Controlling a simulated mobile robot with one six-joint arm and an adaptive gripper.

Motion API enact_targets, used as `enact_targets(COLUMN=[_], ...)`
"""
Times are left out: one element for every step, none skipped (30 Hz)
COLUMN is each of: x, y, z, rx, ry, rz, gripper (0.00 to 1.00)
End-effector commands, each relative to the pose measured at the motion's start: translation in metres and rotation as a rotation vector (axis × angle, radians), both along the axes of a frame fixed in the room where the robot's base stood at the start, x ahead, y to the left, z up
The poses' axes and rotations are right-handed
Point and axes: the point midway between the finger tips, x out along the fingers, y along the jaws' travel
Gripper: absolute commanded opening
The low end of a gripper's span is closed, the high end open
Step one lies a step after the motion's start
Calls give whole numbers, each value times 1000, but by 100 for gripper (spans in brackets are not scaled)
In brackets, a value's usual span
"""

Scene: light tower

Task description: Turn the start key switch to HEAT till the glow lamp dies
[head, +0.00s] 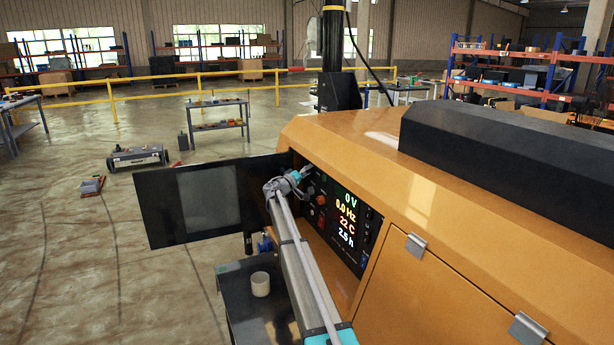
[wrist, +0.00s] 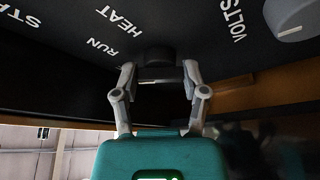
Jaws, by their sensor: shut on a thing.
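The start key switch (wrist: 160,56) is a dark round knob on the black panel in the wrist view, beside the white words HEAT and RUN. My gripper (wrist: 160,78) is shut on it, one finger on each side; which mark it points to cannot be told. In the head view my gripper (head: 303,174) is at the upper left of the control panel (head: 367,238), and the arm hides the switch. The panel's display (head: 345,217) reads 0 V, 0.0 Hz, 22 C and 2.5 h. I cannot make out the glow lamp or whether it is lit.
A grey knob (wrist: 295,18) sits by the word VOLTS. The panel is recessed in a yellow housing (head: 440,215), with an open dark door (head: 160,212) at its left. A white cup (head: 260,285) stands on a dark surface below. A red knob (head: 321,200) is near my gripper.

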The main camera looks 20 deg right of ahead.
Motion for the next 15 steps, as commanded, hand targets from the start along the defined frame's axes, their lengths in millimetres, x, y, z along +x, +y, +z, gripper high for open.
enact_targets(x=[1,1,2,2,2,2,2,2,2,2,3,3,3,3,3], y=[-1,-1,-1,-1,-1,-1,-1,-1,-1,-1,0,0,-1,0,0], z=[-3,-3,-3,-3,-3,-3,-3,-3,-3,-3,-3,-3,-3,-2,-2], rx=[1,2,3,4,5,7,7,9,10,10,11,13,14,16,16], ry=[-44,-72,-110,-139,-167,-205,-233,-262,-300,-328,-358,-394,-423,-452,-489], rz=[-2,-1,-1,-1,-1,-1,-2,-1,-1,-2,-1,-1,-1,-1,-1], gripper=[9,9,9,9,9,9,9,9,9,9,9,9,9,9,9])
